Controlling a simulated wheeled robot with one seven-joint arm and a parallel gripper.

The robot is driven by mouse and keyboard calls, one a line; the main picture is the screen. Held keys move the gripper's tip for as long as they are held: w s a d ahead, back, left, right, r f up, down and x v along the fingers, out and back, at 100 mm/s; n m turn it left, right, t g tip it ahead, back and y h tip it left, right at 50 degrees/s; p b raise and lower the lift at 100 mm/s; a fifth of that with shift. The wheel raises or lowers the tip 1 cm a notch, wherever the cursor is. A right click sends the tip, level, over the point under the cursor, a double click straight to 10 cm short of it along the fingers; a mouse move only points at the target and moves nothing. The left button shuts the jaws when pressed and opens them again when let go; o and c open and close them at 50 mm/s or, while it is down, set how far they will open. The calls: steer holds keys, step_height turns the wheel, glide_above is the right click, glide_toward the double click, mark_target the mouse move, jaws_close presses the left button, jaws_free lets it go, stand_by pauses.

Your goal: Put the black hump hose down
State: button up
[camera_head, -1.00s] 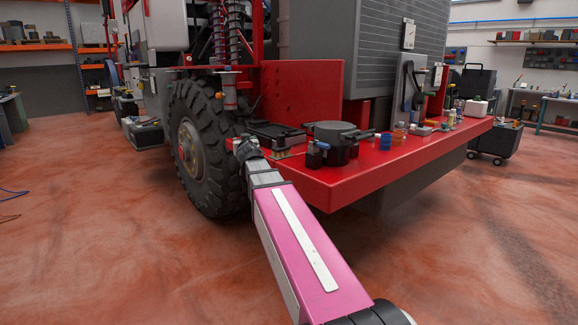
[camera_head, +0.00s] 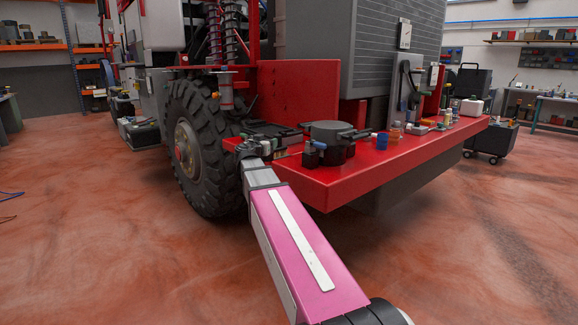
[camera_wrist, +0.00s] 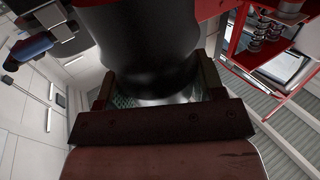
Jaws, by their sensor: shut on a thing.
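The black hump hose (camera_wrist: 146,45) fills the upper middle of the wrist view, glossy and rounded. My gripper (camera_wrist: 157,84) is shut on it, with one finger on either side of its lower end. In the head view my gripper (camera_head: 256,147) is at the near left corner of the red truck bed (camera_head: 375,170). The hose cannot be made out clearly there. Whether it touches the bed cannot be told.
A dark round pan-like part (camera_head: 335,130) stands right of my gripper, with a blue cup (camera_head: 382,141) and several small items farther along. A black tray (camera_head: 278,131) lies behind my gripper. The big tyre (camera_head: 196,150) is close on the left. The bed's front strip is bare.

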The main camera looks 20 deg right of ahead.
steer(key=s+d+r+m+g+h, duration=0.4)
steer(key=d+r+m+g+h, duration=0.1)
steer(key=r+g, duration=0.15)
steer(key=shift+m+g, duration=0.3)
steer(key=shift+g, duration=0.05)
steer(key=shift+w+d+f, duration=1.15)
steer(key=shift+w+f, duration=0.4)
steer(key=shift+f, duration=0.4)
steer(key=shift+w+d+f, duration=1.1)
steer(key=shift+w+f, duration=0.4)
steer(key=shift+f, duration=0.4)
steer(key=shift+w+d+f, duration=1.15)
steer(key=shift+w+f, duration=0.4)
steer(key=shift+f, duration=0.4)
steer(key=shift+f, duration=0.1)
steer(key=o, duration=1.3)
steer(key=shift+a, duration=0.15)
steer(key=v, duration=1.1)
steer(key=shift+s+a, duration=0.15)
steer(key=shift+a, duration=0.2)
